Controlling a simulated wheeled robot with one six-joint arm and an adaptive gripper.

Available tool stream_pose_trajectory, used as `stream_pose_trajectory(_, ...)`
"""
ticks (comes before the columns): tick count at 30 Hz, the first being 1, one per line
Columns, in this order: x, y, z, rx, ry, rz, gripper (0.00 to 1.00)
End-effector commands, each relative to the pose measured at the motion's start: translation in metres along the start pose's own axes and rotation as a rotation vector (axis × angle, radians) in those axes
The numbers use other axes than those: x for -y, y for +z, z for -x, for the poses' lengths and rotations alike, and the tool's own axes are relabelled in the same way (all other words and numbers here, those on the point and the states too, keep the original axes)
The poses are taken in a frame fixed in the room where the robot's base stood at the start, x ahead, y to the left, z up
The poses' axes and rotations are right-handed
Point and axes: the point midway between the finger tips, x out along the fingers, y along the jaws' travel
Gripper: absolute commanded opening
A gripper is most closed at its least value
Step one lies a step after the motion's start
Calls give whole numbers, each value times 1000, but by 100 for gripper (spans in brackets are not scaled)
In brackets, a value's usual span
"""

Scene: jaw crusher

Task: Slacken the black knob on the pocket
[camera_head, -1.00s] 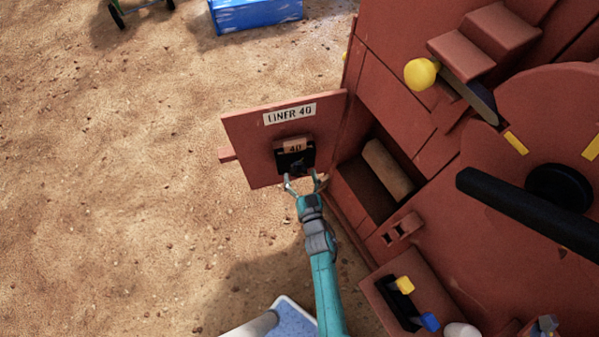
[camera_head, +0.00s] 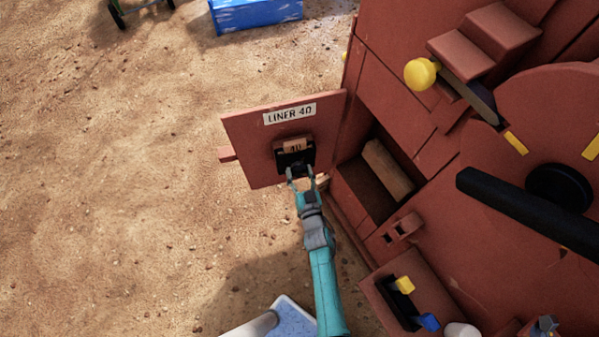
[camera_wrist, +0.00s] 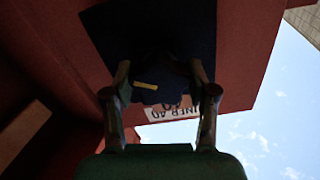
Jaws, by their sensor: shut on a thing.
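The black pocket (camera_head: 283,160) is fixed on an open red door marked LINER 40, below the label (camera_head: 290,113). A tan block (camera_head: 294,146) marked 40 sticks out of the pocket's top. My gripper (camera_head: 302,172) reaches the front of the pocket from below, its fingers shut on the black knob (camera_head: 298,168). In the wrist view the fingers close on both sides of the dark knob (camera_wrist: 158,92), which bears a yellow mark (camera_wrist: 145,86). The pocket is in deep shadow there, so the knob's edges are hard to make out.
The red door (camera_head: 245,130) stands open beside a recess (camera_head: 360,190) holding a tan block (camera_head: 387,170). A yellow-knobbed lever (camera_head: 421,73) and a black bar (camera_head: 520,212) are at the right. A tray with yellow and blue pieces (camera_head: 380,290) is below. Bare ground lies left.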

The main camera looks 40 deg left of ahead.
Motion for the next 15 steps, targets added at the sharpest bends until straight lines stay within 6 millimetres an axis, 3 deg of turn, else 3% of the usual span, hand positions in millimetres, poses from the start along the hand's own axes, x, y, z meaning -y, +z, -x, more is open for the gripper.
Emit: stream_pose_trajectory(15,-1,-1,0,-1,0,338,22)
